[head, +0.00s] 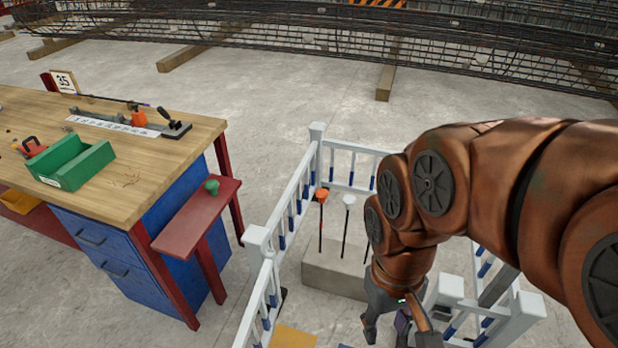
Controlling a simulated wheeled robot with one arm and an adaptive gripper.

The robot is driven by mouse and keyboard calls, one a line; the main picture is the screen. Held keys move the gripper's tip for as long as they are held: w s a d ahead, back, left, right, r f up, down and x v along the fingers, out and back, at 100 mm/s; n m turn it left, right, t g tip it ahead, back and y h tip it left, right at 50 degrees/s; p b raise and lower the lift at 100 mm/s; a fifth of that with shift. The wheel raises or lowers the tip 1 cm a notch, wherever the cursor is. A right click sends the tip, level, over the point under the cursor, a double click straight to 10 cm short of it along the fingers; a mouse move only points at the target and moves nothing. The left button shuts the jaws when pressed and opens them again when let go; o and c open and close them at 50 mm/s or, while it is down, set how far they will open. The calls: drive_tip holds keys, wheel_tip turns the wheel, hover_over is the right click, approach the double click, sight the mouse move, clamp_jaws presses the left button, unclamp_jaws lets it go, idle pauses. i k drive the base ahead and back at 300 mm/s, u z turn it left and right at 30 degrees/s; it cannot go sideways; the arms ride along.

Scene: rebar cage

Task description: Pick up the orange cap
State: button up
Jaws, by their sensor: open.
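An orange cap (321,194) sits on top of a thin dark upright bar that rises from a concrete block (325,268) inside a white railing. A white cap (348,200) tops a second bar to its right. My gripper (397,328) points down at the bottom of the head view, to the right of and nearer than the orange cap, and clear of it. Its fingers are apart and I see nothing held between them. My arm hides part of the block and whatever stands behind it.
The white railing (257,237) with blue sleeves surrounds the block. To the left, a wooden workbench (160,165) holds a green bin (72,163) and a tool with an orange part (139,118). A green knob-like piece (211,186) rests on its red side shelf (188,218).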

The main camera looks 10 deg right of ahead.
sight(322, 194)
drive_tip(key=z, duration=0.05)
drive_tip(key=i, duration=1)
drive_tip(key=u, duration=0.6)
